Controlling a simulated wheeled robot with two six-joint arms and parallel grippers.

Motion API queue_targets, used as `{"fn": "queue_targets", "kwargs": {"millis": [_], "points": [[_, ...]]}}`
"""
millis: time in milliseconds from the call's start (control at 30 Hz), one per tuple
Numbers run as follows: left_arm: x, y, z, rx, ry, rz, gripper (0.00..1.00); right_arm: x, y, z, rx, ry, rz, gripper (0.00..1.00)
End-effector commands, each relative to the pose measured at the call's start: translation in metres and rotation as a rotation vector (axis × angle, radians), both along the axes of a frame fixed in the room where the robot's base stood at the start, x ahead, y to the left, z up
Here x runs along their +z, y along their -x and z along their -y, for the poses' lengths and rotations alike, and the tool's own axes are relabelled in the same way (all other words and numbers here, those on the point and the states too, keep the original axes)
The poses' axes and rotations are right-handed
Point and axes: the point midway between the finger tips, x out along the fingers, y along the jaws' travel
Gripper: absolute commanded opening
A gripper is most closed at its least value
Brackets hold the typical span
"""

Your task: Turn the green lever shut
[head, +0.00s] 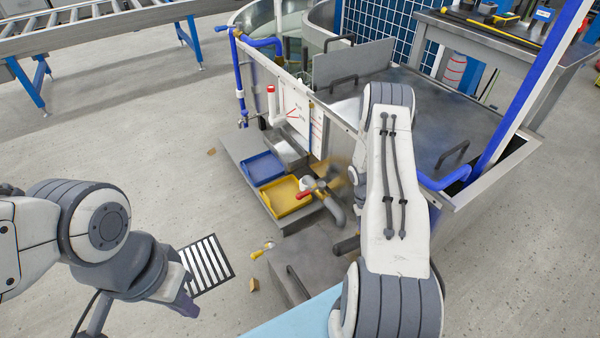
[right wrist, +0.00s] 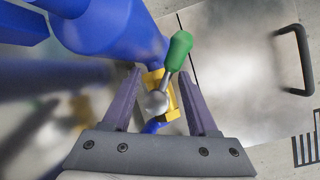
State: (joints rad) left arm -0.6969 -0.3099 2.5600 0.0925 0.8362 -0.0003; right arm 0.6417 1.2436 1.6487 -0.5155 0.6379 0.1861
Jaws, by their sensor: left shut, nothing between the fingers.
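The green lever (right wrist: 179,50) shows in the right wrist view, with a metal stem and round silver hub on a yellow valve body (right wrist: 171,108). Its green grip points up and slightly right. My right gripper (right wrist: 159,73) is open, with one purple finger on each side of the hub. I cannot tell whether a finger touches the lever. In the head view my own right arm hides the right gripper, and I cannot make out the green lever. My left gripper (head: 186,301) is shut and empty, low on the left above the floor.
A blue pipe (right wrist: 115,27) runs close beside the valve in the right wrist view. In the head view, a blue tray (head: 263,168) and a yellow tray (head: 285,196) sit by the metal test station. A red-handled valve (head: 306,193) is beside them. Open floor lies left.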

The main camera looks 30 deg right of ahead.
Motion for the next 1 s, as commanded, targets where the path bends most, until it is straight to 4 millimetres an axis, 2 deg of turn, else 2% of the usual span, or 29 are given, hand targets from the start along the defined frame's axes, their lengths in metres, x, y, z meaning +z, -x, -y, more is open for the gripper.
{"fn": "queue_targets", "kwargs": {"millis": [267, 600, 1000], "points": [[0.012, 0.000, 0.000, 0.000, 0.000, 0.000, 0.00, 0.040, -0.020, -0.004, 0.008, 0.003, 0.003, 0.57], [0.027, 0.000, 0.000, 0.000, 0.000, 0.000, 0.00, 0.101, -0.048, -0.008, 0.006, 0.002, 0.003, 0.57], [0.020, 0.000, 0.000, 0.000, 0.000, 0.000, 0.00, 0.145, -0.083, -0.064, 0.117, 0.000, 0.057, 0.57]]}}
